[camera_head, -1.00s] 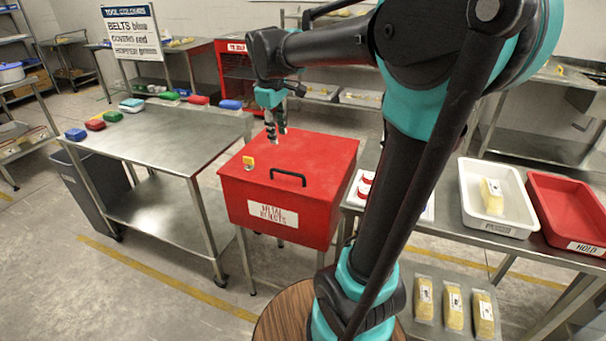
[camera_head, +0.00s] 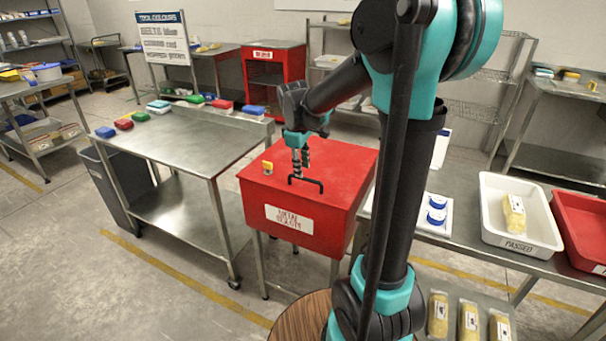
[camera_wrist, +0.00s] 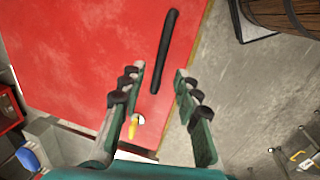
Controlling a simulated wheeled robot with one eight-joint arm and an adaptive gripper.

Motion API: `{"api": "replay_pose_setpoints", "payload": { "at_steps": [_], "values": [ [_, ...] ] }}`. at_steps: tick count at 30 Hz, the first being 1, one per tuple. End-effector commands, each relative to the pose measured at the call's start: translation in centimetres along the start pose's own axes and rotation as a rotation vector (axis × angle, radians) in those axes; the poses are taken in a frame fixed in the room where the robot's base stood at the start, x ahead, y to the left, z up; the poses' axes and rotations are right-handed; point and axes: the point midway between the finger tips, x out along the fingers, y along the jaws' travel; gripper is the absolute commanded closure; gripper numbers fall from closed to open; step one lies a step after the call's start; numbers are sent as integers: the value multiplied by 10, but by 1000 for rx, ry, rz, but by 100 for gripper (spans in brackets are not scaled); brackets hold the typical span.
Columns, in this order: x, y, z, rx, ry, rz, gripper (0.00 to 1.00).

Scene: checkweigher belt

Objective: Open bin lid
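The red bin (camera_head: 330,215) stands on metal legs in the middle of the head view, with a white label on its front. Its red lid (camera_head: 345,160) is down and carries a black bar handle (camera_head: 305,185) near the front edge. My gripper (camera_head: 301,166) hangs over the lid with its fingertips close to the handle. In the wrist view the fingers (camera_wrist: 159,72) are spread with nothing between their tips, and the handle (camera_wrist: 166,50) shows beyond them. Whether the fingers touch the handle cannot be told. A small yellow piece (camera_head: 267,167) sits on the lid's left side.
A steel table (camera_head: 180,140) with coloured blocks along its back edge stands to the left. On the right, a bench holds a white tray (camera_head: 518,240), a red tray (camera_head: 590,250) and blue-topped pieces (camera_head: 436,210). Floor is free in front of the steel table.

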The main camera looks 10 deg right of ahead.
Motion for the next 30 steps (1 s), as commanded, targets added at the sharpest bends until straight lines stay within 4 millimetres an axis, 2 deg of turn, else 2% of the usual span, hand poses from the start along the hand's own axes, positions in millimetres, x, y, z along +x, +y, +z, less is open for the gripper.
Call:
{"api": "replay_pose_setpoints", "payload": {
  "at_steps": [3,9,19,27,30],
  "values": [
    [18,0,0,1,0,0,68],
    [33,0,0,1,0,0,68],
    [36,0,0,1,0,0,68],
    [36,0,0,1,0,0,100],
    [36,0,0,1,0,0,100]
  ]
}}
